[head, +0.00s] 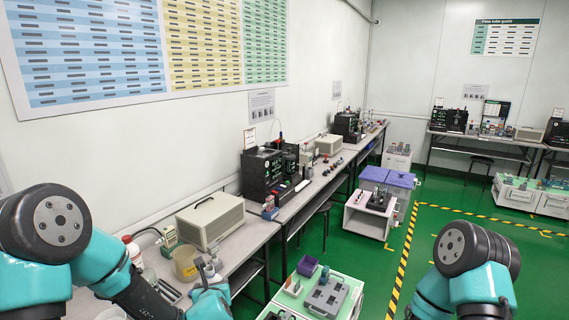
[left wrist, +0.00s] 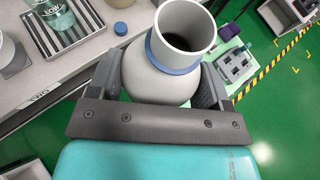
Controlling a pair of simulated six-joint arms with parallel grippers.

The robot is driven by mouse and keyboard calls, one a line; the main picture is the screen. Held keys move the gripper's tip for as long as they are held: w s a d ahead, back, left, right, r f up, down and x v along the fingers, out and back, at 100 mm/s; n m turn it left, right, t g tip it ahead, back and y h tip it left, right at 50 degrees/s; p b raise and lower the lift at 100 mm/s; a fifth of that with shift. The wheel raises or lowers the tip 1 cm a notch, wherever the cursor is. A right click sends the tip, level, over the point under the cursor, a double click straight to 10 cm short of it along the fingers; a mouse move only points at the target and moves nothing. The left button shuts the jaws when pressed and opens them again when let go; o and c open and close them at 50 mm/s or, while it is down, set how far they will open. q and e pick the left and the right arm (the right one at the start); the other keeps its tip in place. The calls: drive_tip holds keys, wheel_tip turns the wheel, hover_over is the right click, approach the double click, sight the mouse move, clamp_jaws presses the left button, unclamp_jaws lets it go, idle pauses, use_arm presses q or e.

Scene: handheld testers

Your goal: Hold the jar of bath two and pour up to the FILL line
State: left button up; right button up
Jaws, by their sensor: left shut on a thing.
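My left gripper (left wrist: 162,82) is shut around a pale grey jar (left wrist: 158,75) with a blue band at its neck and a wide open mouth, in the left wrist view. The jar's mouth faces the camera and its inside is dark; I cannot see a liquid level. In the head view my left gripper (head: 207,272) is small, beside the bench edge, and the jar cannot be made out clearly. A clear flask (left wrist: 54,14) with a label and bluish contents stands on a ribbed tray (left wrist: 75,34). No FILL line can be made out. My right gripper is out of view; only its arm shows.
A yellowish tub (head: 186,264), a red-capped white bottle (head: 131,250) and a beige box (head: 210,220) stand on the left bench. A blue cap (left wrist: 120,28) lies near the tray. A low cart (head: 292,296) with grey gear stands right of the bench. Green floor is open beyond.

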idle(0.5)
use_arm(q)
drive_tip(key=w+a+r+n+g+y, duration=0.1)
drive_tip(key=w+a+n+g+y, duration=0.2)
drive_tip(key=a, duration=0.4)
drive_tip(key=w+a+n+g+y, duration=0.1)
drive_tip(key=a+n+g+y, duration=0.1)
drive_tip(key=a+n+y, duration=0.3)
drive_tip(key=s+a+n+g, duration=0.5)
drive_tip(key=a+n+g, duration=0.5)
drive_tip(key=a+g, duration=0.1)
drive_tip(key=shift+s, duration=0.15)
